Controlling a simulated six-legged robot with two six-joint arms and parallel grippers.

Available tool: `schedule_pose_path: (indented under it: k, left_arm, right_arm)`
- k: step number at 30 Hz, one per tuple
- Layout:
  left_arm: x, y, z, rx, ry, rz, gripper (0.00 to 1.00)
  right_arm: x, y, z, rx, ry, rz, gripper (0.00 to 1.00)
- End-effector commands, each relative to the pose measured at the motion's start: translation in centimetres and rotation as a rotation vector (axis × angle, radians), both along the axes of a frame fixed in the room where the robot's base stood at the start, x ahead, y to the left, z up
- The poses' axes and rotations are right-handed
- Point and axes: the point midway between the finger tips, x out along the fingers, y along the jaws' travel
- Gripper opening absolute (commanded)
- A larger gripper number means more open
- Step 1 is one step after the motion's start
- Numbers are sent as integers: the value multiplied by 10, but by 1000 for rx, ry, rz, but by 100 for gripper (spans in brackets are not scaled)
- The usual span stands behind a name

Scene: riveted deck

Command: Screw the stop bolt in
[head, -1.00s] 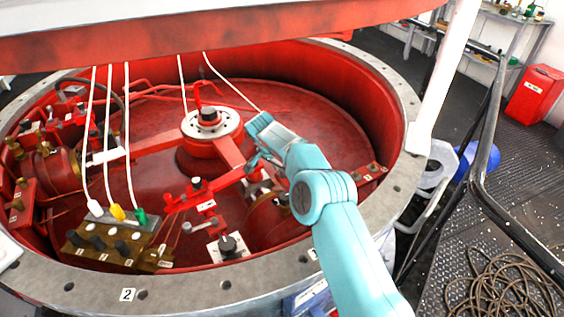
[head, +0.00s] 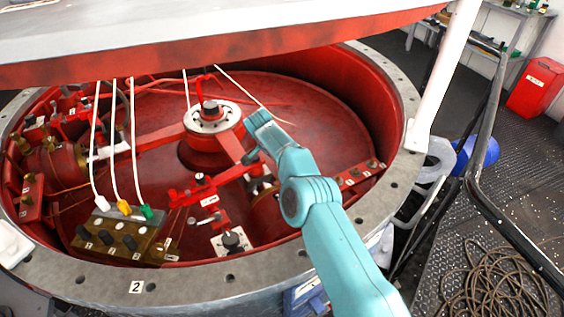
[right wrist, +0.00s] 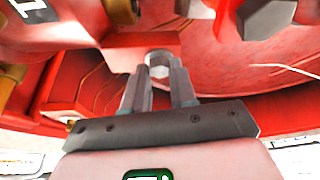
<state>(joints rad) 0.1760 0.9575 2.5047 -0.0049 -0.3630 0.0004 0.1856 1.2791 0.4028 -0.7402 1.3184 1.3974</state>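My right gripper (head: 252,156) reaches into the round red housing from the right, near a red arm running out from the central hub. In the right wrist view its two grey fingers (right wrist: 160,72) stand on either side of a pale hexagonal bolt head (right wrist: 158,58), which I take for the stop bolt. The fingertips appear to touch its sides. The bolt head sits at the end of a red block (right wrist: 130,55). Its shank is hidden. In the head view my gripper hides the bolt. My left gripper is not in view.
The housing's grey rim (head: 200,285) has bolt holes and a "2" label. A raised lid (head: 200,60) hangs over the back. White cables run to a connector block (head: 122,240). The central hub (head: 213,118) and a numbered fitting (head: 232,242) are close to my arm.

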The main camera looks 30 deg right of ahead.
Motion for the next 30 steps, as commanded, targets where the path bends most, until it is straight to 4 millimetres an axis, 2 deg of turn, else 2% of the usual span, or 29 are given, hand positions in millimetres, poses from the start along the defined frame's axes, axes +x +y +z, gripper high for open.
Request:
schedule_pose_path:
  k: [1, 2, 3, 11, 14, 17, 21, 30]
  left_arm:
    - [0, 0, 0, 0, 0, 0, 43]
    - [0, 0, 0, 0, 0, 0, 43]
    - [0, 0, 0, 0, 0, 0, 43]
    - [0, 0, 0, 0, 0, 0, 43]
    - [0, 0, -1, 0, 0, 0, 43]
    - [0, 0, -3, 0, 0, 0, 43]
    - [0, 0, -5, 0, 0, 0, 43]
    - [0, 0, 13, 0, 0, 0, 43]
  right_arm:
    - [1, -2, 3, -5, -6, -1, 39]
    - [1, -2, 3, -4, -6, -1, 49]
    - [1, -2, 3, -4, -5, 0, 52]
    - [0, -1, 2, -2, -2, 1, 52]
    - [0, 2, 8, -2, -3, 1, 52]
    - [0, 8, 23, -3, -4, 2, 52]
    - [-2, 22, 56, -2, -7, 2, 52]
    - [-6, 50, 128, -2, -5, 1, 52]
